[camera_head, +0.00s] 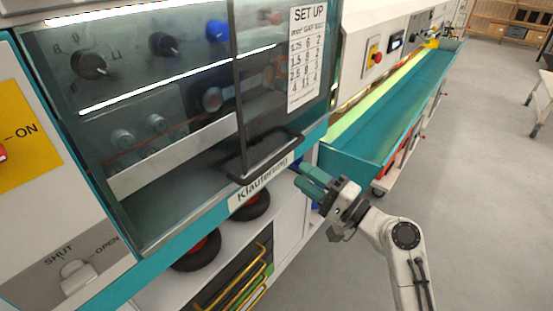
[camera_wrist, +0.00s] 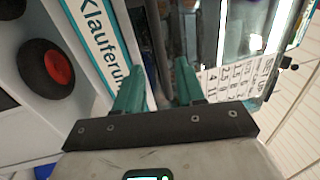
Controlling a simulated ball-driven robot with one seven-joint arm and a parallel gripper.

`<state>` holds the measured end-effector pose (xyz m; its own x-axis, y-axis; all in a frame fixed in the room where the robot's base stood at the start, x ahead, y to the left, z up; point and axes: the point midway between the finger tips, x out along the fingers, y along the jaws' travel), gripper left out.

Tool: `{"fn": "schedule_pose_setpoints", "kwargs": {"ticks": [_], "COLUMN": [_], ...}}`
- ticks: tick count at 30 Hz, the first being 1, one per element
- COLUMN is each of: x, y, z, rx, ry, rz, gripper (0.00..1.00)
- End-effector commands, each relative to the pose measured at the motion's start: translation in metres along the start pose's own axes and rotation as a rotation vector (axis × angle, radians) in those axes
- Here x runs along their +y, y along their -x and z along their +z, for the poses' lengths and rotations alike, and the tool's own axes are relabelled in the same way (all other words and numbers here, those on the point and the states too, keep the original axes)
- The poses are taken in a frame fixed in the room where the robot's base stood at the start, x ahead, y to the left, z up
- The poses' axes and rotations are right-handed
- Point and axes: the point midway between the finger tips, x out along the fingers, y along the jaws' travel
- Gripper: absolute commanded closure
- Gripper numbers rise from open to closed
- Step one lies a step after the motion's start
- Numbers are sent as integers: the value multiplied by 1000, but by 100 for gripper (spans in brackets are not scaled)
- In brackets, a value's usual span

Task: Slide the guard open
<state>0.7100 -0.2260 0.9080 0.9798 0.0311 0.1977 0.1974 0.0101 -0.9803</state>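The guard (camera_head: 262,100) is a clear, dark-edged panel on the front of the teal and white machine. A black bar handle (camera_head: 268,158) runs along its lower edge, above the "Klauferung" label (camera_head: 258,188). My gripper (camera_head: 302,176), with green fingers, is just right of and below the handle, apart from it in the head view. In the wrist view my gripper (camera_wrist: 157,80) has its fingers spread with a gap between them. Dark bars of the guard or its handle (camera_wrist: 155,45) show beyond the fingertips. I cannot tell whether they touch.
A set-up chart (camera_head: 306,58) is on the right part of the machine front. Knobs (camera_head: 165,45) show behind the clear front. A SHUT/OPEN switch (camera_head: 77,277) is at lower left. A teal trough (camera_head: 390,120) extends right of my gripper. Black wheels (camera_head: 197,250) lie below. Grey floor (camera_head: 480,200) is clear at right.

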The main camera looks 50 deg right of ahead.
Motion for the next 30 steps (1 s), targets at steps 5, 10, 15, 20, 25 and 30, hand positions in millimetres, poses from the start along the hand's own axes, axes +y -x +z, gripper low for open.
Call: {"fn": "schedule_pose_setpoints", "kwargs": {"ticks": [5, 10, 15, 20, 25, 30], "x": [-3, -2, -1, 0, 1, 1], "y": [-35, -63, -82, -88, -88, -88], "z": [2, 1, 1, 1, 1, 1], "rx": [-5, -3, -3, -2, -2, -2], "ry": [2, 2, 3, 2, 3, 3], "rz": [-1, 0, 2, 2, 3, 3], "gripper": [61, 61, 61, 61, 61, 70]}}
